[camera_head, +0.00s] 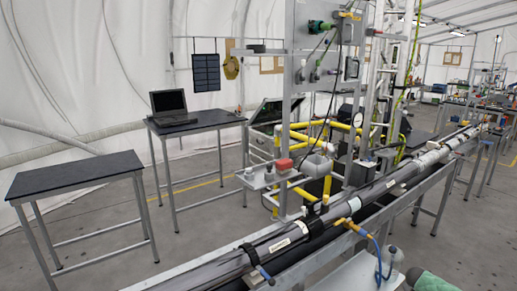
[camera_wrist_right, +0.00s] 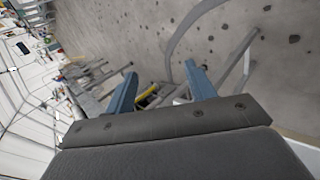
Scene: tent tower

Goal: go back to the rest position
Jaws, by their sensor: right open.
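My right gripper (camera_wrist_right: 160,82) shows in the right wrist view with its two blue fingers spread apart. Nothing is between the fingertips, and the concrete floor and blurred metal frames lie beyond them. Neither gripper shows in the head view, and my left gripper is in no view.
A long dark tube assembly (camera_head: 290,242) on a metal rail runs diagonally across the front. An empty dark table (camera_head: 75,175) stands at left; another holds a laptop (camera_head: 170,107). A grey panel (camera_head: 322,65) and yellow railing (camera_head: 297,150) stand behind the tube. Floor at left is clear.

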